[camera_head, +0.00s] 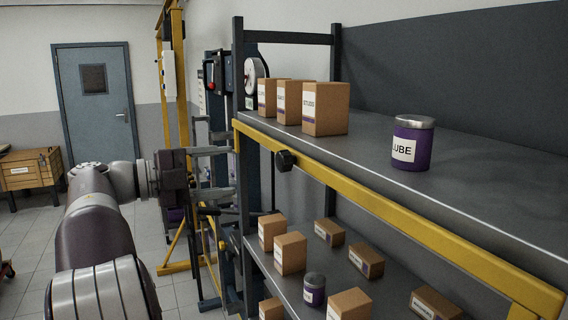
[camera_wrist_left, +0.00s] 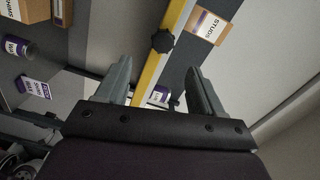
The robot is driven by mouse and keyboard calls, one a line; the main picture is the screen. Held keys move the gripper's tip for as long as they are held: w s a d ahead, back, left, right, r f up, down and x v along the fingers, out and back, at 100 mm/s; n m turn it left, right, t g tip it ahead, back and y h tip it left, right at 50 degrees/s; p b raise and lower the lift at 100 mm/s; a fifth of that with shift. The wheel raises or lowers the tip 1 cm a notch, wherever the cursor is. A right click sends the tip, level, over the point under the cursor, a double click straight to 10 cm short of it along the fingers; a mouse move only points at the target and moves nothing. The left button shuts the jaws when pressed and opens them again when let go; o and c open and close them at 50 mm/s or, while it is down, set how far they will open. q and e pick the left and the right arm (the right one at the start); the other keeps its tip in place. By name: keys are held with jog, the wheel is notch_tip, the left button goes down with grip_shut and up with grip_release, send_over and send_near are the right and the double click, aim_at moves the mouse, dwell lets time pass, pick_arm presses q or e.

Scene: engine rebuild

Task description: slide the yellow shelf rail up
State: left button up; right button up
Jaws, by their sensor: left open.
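The yellow shelf rail (camera_head: 390,212) runs along the front edge of the upper shelf, with a black knob (camera_head: 285,160) near its far end. My left gripper (camera_head: 228,170) is open and empty, beyond the rail's far end and a little lower. In the left wrist view the rail (camera_wrist_left: 151,76) crosses between the two open fingers (camera_wrist_left: 158,70), with the knob (camera_wrist_left: 162,41) just past the fingertips. I cannot tell from the pictures how far the fingers are from the rail. My right gripper is not in view.
The upper shelf (camera_head: 460,175) holds several cardboard boxes (camera_head: 326,108) and a purple lube can (camera_head: 412,143). The lower shelf holds more boxes (camera_head: 290,253) and a small purple can (camera_head: 314,289). A yellow frame (camera_head: 181,90) stands behind my left arm. Open floor lies at the left.

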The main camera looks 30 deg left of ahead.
aim_at(279, 162)
pick_arm(q)
jog(key=w+d+n+p, duration=0.1)
jog(key=w+d, duration=0.1)
jog(key=w, duration=0.1)
jog(key=w+d+p, duration=0.2)
jog(key=w, duration=0.2)
jog(key=w+d+n+p, duration=0.1)
jog(key=w+d, duration=0.1)
jog(key=w, duration=0.1)
jog(key=shift+w+d+r+n+h, duration=0.2)
jog(key=shift+d+n+h, duration=0.1)
jog(key=shift+d, duration=0.1)
jog(key=shift+w+f, duration=0.1)
jog(key=shift+w, duration=0.1)
jog(key=shift+d, duration=0.1)
